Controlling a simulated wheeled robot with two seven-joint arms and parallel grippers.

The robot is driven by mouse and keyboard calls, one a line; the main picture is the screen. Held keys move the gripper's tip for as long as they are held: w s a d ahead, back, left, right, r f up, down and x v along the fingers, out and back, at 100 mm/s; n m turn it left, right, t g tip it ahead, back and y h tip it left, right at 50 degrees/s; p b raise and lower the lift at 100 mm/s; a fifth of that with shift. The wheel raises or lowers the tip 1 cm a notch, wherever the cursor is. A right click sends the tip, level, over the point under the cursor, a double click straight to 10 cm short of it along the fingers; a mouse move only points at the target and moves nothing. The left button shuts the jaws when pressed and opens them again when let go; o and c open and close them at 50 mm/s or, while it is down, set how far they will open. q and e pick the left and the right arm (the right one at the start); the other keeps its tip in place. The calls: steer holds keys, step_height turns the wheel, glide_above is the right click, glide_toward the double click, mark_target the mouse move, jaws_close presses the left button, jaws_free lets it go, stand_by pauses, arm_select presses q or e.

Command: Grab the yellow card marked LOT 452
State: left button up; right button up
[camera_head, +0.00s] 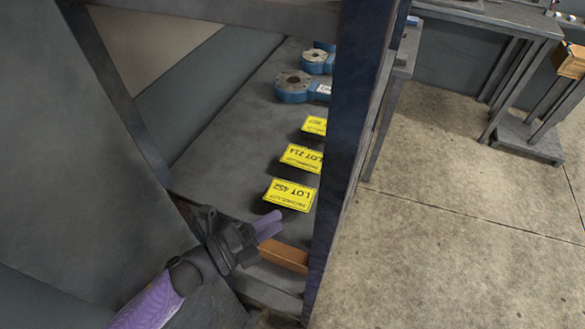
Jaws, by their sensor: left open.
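The yellow card marked LOT 452 (291,194) is the nearest of several yellow cards on a grey shelf (228,135). It stands on a dark base, and its print appears upside down to me. My left gripper (268,222) comes in from the lower left, with purple fingertips just in front of the card's lower left side. It is open and I see nothing between its fingers. It appears apart from the card, though the exact gap is hard to tell. My right gripper is not in view.
The card marked LOT 214 (301,158) and another yellow card (314,126) stand behind. Blue round parts (293,86) sit farther back. A dark upright post (350,150) borders the shelf on the right. An orange-brown block (284,255) lies below the gripper. Open floor (450,220) lies right.

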mark_target(304, 203)
arm_select(q)
steer(key=shift+w+d, duration=0.25)
steer(key=shift+w, duration=0.2)
steer(key=x, duration=0.6)
steer(key=shift+w+d, duration=0.2)
steer(key=shift+d, duration=0.15)
jaws_close()
